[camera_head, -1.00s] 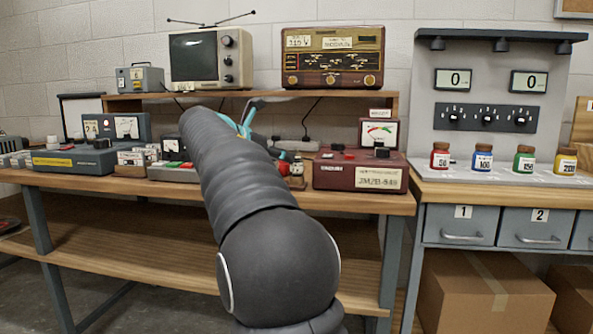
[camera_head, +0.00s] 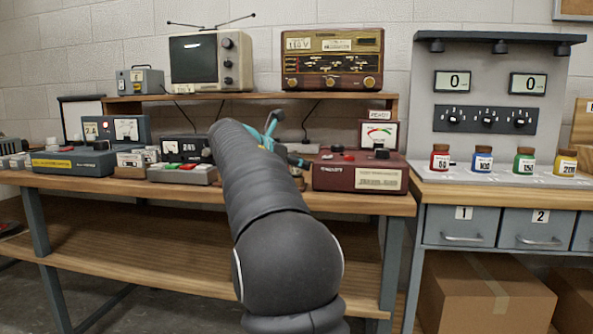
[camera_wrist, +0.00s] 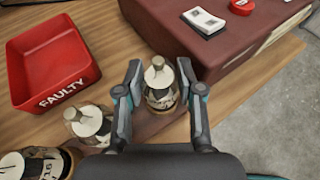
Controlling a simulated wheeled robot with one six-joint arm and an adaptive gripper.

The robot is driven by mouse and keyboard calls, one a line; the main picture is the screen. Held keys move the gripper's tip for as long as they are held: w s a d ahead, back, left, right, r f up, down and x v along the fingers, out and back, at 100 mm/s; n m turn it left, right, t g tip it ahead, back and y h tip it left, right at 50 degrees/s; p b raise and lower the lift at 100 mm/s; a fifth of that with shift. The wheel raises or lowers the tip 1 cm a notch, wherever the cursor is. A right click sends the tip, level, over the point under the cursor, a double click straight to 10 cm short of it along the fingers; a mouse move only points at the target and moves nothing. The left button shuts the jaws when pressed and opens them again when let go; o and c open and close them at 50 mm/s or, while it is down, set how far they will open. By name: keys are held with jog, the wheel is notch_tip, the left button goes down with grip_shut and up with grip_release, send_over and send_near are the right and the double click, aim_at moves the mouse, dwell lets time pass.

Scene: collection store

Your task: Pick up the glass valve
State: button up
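A glass valve (camera_wrist: 161,86) with a pale cap stands upright between the two fingers of my gripper (camera_wrist: 159,72) in the wrist view. The fingers are apart, one on each side of it, and I see no clear grip on it. Two more similar valves stand to the lower left, one near the left finger (camera_wrist: 90,124) and one at the picture's corner (camera_wrist: 38,163), partly cut off. In the head view my arm hides the valves.
A red tray marked FAULTY (camera_wrist: 22,84) lies left of the gripper. A dark red tester box (camera_wrist: 185,45) stands close beyond it, also in the head view (camera_head: 335,178). A grey box with a meter (camera_head: 75,162) and a keypad unit stand left on the bench.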

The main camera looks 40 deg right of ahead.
jog(key=c, duration=0.4)
